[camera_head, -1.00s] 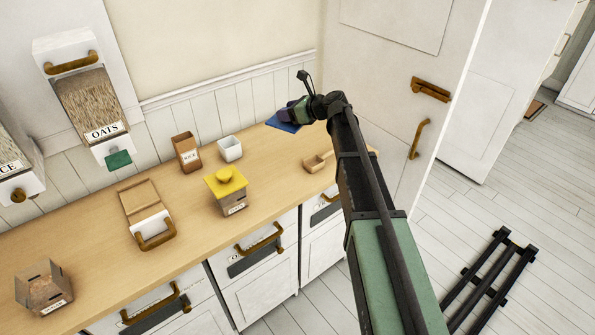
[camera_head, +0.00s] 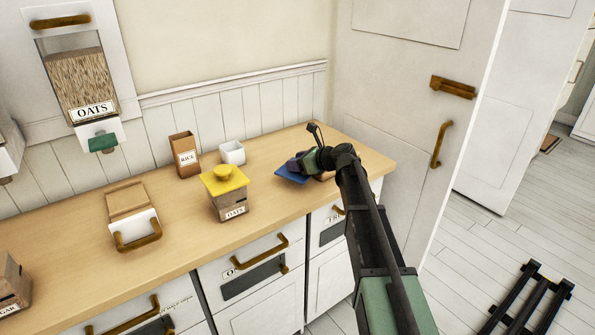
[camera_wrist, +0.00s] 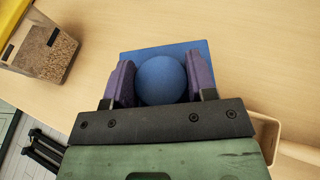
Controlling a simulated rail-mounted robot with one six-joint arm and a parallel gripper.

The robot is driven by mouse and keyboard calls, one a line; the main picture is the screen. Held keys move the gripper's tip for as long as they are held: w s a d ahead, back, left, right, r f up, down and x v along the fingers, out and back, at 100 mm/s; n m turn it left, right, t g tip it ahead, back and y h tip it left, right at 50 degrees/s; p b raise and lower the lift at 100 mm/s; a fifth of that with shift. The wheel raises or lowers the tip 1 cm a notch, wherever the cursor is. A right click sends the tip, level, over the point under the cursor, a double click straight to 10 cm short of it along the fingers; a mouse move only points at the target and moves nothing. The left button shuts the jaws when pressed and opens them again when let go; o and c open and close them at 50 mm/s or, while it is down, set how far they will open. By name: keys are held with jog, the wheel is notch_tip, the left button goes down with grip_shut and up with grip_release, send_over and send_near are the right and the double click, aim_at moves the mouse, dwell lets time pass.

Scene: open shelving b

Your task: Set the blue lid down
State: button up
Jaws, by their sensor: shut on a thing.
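The blue lid (camera_head: 291,175) is a flat square plate with a round knob. It is at the right part of the wooden counter, right of the yellow-lidded oats box. My gripper (camera_head: 303,163) is shut on the lid's knob. In the wrist view, the purple fingers of my gripper (camera_wrist: 160,82) hold the knob from both sides, and the blue lid (camera_wrist: 190,48) shows its plate beyond them. The plate is low over the counter; I cannot tell whether it touches. Its near part is hidden by the gripper.
The oats box with a yellow lid (camera_head: 223,180) stands left of the lid. A white cup (camera_head: 232,152) and the rice box (camera_head: 184,156) stand behind. A wooden scoop (camera_wrist: 266,132) lies close to my gripper's right. Counter (camera_wrist: 255,50) beyond the lid is bare.

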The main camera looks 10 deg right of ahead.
jog(key=shift+f+b, duration=0.45)
jog(key=shift+b, duration=0.15)
jog(key=o, duration=0.9)
jog(key=shift+o, duration=0.2)
jog(key=shift+s+d+r+p, duration=0.2)
jog(key=shift+r+p, duration=0.35)
jog(key=shift+s+d+r+p, duration=0.15)
jog(key=shift+s+r+p, duration=0.05)
jog(key=shift+r+p, duration=0.35)
jog(key=p+v, duration=0.4)
jog(key=v, duration=0.6)
jog(key=s+a+f+n+g+h, duration=0.2)
jog(key=s+a+f+n+g, duration=0.15)
jog(key=s+n, duration=0.3)
jog(key=s+a+f+n+g+h, duration=0.1)
jog(key=s+a+f+n+g, duration=0.1)
jog(key=s+a+f+n, duration=0.35)
jog(key=s+d+f+n+g+h, duration=0.1)
jog(key=s+n+h, duration=0.5)
jog(key=s+n, duration=0.8)
jog(key=s+f+g, duration=0.1)
jog(key=s+g, duration=0.1)
jog(key=s, duration=0.2)
jog(key=shift+d+n+g+h, duration=0.3)
jog(key=shift+d+g+h, duration=0.05)
jog(key=shift+h, duration=0.05)
